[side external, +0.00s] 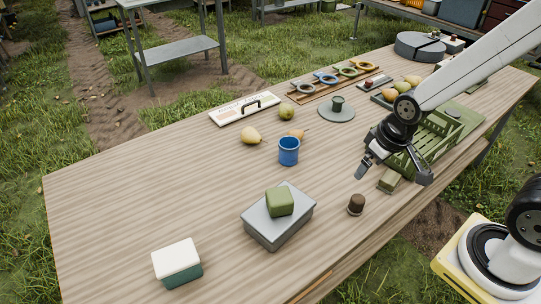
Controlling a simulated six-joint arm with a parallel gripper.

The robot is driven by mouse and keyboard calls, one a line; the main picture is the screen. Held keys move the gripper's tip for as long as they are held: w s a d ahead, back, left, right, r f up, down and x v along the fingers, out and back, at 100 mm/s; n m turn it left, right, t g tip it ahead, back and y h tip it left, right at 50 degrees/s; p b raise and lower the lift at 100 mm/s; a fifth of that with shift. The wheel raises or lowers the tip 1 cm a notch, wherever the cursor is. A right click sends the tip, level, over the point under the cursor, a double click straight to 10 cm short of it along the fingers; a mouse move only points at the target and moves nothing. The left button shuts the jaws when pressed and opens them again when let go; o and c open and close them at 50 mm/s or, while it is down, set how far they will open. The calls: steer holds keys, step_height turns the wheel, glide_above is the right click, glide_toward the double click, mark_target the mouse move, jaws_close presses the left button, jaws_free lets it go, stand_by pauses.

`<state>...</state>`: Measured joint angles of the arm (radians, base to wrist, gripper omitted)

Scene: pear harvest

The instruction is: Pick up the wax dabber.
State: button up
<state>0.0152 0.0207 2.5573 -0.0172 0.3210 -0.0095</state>
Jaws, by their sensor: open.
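My gripper (393,175) is open and points down over the right part of the wooden table, with its two fingers wide apart. A short dark brown cylinder with a lighter brown top (355,205) stands upright on the table, below and left of my gripper and apart from it. It may be the wax dabber, but I cannot tell for sure. A small olive-green block (389,181) shows between and below the fingers. I cannot tell whether the gripper touches it. Nothing is clearly held.
A green slatted crate (436,139) stands just behind my gripper. A blue mug (289,150), a grey box (279,229) with a green block (280,201) on it, and a white-lidded green box (178,264) stand to the left. The table's left part is clear.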

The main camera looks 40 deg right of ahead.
steer(key=n+t, duration=0.2)
glide_above(357, 205)
steer(key=d, duration=0.4)
step_height(357, 205, down, 8)
steer(key=d+f+t, duration=0.1)
steer(key=f, duration=0.2)
steer(key=s+f+n+t+y, duration=0.1)
steer(key=f, duration=0.2)
steer(key=d+f+n+t, duration=0.1)
steer(key=f, duration=0.1)
steer(key=shift+s+d+f+y, duration=0.3)
steer(key=shift+s+f+y, duration=0.05)
steer(key=shift+f+y, duration=0.05)
steer(key=shift+s+a+f+n+t+y, duration=0.3)
steer(key=shift+s+f+t+y, duration=0.1)
steer(key=shift+s+f+t, duration=0.1)
steer(key=shift+s+a+f+t+y, duration=0.25)
steer(key=shift+s+f+t+y, duration=0.1)
steer(key=shift+s+t, duration=0.2)
steer(key=shift+s+a+f+t+y, duration=0.15)
steer(key=shift+s+a+t+y, duration=0.1)
steer(key=shift+s+a+t, duration=0.4)
steer(key=shift+s+a+m+t, duration=0.15)
steer(key=shift+s+m+t, duration=0.35)
steer(key=shift+t, duration=0.4)
steer(key=shift+w, duration=0.2)
steer(key=shift+x, duration=1.15)
